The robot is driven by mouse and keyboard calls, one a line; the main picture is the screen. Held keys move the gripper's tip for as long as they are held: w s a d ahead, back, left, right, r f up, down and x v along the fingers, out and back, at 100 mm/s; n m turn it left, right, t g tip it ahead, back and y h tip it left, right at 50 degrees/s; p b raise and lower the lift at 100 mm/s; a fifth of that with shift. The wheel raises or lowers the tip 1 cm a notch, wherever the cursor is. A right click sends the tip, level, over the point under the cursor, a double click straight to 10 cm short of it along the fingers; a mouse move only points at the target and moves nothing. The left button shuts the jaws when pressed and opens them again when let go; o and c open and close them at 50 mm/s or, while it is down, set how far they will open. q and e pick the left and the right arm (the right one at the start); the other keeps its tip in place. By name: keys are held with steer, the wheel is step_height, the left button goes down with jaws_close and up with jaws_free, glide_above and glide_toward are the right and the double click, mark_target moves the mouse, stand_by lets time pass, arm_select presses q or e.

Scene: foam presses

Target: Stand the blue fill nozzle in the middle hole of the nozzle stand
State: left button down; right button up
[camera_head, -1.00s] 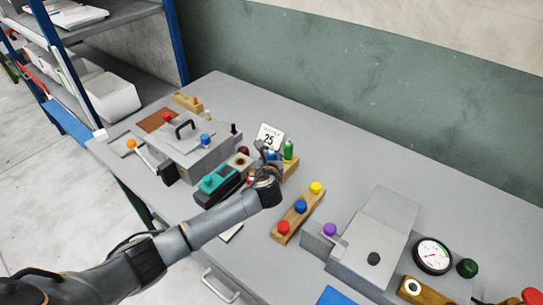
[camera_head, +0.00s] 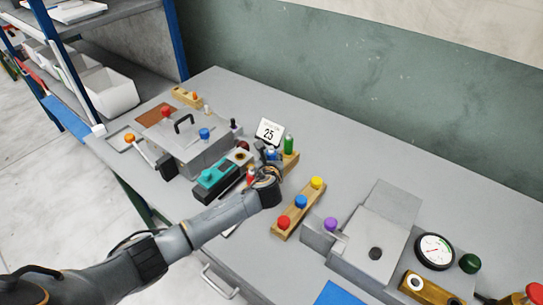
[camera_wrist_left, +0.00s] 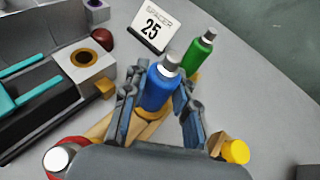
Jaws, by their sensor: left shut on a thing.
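The blue fill nozzle (camera_wrist_left: 158,88), a blue body with a grey cap, is upright between the fingers of my left gripper (camera_wrist_left: 158,108), which is shut on it. It also shows in the head view (camera_head: 271,153), partly behind the gripper (camera_head: 269,172). The wooden nozzle stand (camera_head: 291,161) lies under the gripper. A green nozzle (camera_wrist_left: 200,50) stands at its far end, and a red nozzle with a white cap (camera_wrist_left: 59,158) at the near end. The blue nozzle is between them, over the stand's middle. The fingers hide its lower end, so I cannot tell whether it is in the hole.
A "25" spacer card (camera_head: 270,132) stands just behind the stand. A teal-topped fixture (camera_head: 217,176) is close on the left. A wooden block with red, blue and yellow knobs (camera_head: 287,224) is close on the right. A grey press (camera_head: 372,240) stands farther right.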

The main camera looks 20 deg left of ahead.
arm_select(q)
steer(key=shift+f+b, duration=0.35)
steer(key=shift+f, duration=0.15)
steer(key=c, duration=1)
jaws_free()
steer(key=shift+s, duration=0.1)
steer(key=v, duration=1.2)
steer(key=shift+f, duration=0.1)
